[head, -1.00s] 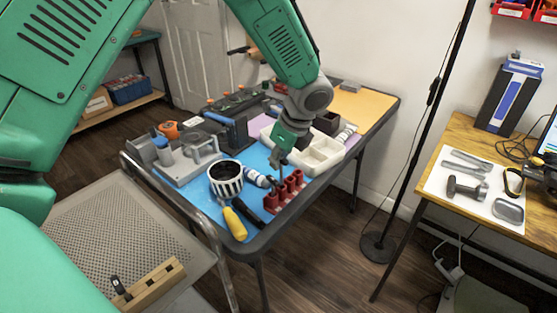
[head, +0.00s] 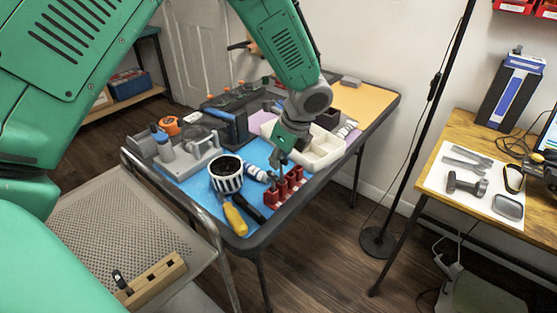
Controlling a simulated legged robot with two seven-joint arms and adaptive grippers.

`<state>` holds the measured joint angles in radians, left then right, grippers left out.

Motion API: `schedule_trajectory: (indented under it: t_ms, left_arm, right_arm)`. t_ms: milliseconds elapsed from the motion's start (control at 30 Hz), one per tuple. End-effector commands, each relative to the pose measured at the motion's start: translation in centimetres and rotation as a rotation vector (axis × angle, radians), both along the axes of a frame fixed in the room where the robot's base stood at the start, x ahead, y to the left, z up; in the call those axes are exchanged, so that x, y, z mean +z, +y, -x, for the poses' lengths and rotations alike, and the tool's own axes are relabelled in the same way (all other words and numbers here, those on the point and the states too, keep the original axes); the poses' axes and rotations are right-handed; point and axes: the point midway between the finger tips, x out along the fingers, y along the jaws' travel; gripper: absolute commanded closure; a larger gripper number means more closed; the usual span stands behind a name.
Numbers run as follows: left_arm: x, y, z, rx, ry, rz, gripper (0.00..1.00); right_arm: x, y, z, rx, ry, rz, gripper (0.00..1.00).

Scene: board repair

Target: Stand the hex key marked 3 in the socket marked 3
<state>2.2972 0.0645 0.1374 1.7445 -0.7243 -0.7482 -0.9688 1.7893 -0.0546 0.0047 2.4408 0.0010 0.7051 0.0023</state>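A red rack (head: 285,187) with several upright posts stands at the front right edge of the blue mat. My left gripper (head: 279,167) reaches down from above, its fingertips just over the left part of the rack. The fingers are small and dark here, and I cannot tell whether they hold a hex key. A wooden block (head: 152,280) with dark slots lies on the grey perforated surface at the lower left, with a small dark piece at its left end. No number marks are readable. My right gripper is out of view.
A black-and-white striped cup (head: 226,176), a yellow-handled tool (head: 236,221) and a dark-handled tool lie left of the rack. A white divided tray (head: 318,155) stands behind it. A grey fixture (head: 187,157) stands at the left. The orange mat (head: 365,100) is mostly clear.

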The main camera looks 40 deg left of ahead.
Motion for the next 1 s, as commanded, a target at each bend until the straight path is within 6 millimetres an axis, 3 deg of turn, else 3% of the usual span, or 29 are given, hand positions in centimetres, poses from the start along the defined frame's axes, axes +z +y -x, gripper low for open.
schedule_trajectory:
  t_ms: [1000]
  left_arm:
    - [-1.8, 0.0, 0.0, 0.0, 0.0, 0.0, 1.0]
  right_arm:
    - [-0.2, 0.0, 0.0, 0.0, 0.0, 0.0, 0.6]
